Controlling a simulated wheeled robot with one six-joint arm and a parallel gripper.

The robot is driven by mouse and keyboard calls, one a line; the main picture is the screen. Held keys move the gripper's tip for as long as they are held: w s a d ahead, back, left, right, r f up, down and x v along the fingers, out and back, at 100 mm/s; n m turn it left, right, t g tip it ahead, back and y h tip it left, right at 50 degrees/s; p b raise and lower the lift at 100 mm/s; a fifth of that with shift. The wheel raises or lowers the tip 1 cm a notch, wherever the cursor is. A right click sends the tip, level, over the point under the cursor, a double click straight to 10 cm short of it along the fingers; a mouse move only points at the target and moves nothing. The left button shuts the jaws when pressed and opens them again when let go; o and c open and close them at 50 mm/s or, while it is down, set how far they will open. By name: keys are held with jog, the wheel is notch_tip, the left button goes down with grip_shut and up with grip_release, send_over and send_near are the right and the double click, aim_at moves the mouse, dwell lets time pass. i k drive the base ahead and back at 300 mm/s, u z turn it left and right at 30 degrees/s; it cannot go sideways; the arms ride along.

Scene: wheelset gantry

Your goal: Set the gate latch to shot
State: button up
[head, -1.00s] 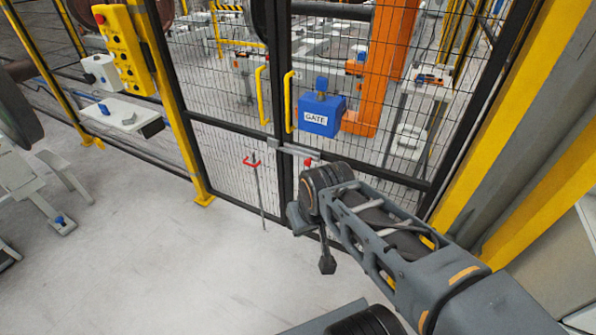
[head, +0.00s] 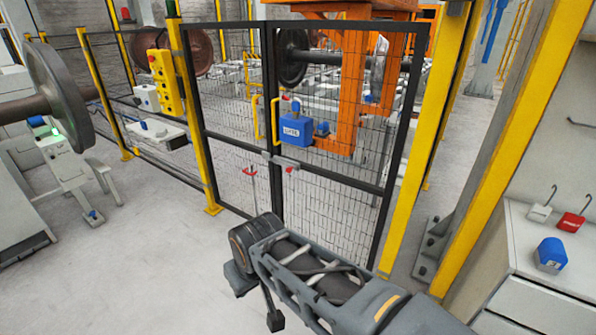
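The mesh gate (head: 330,200) stands ahead in the head view, its two black-framed leaves meeting at a middle post. A grey latch bar (head: 279,160) with a small red knob (head: 291,169) lies across the meeting edges at mid-height. I cannot tell whether the bar is fully across. A red-handled upright rod (head: 250,171) is on the left leaf. A blue labelled box (head: 297,130) is on the right leaf above the latch. My gripper (head: 272,318) is low in front of the gate, apart from the latch and mostly hidden by my wrist; its fingers are unclear.
A yellow post (head: 197,130) with a yellow button box (head: 164,80) stands left of the gate. Yellow and grey posts stand at right, beside a white bench (head: 520,230) with a blue item (head: 551,255) and hooked tags. The floor at left front is clear.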

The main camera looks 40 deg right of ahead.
aim_at(289, 169)
jog(key=z, duration=0.8)
jog(key=i, duration=1.6)
jog(key=u, duration=0.45)
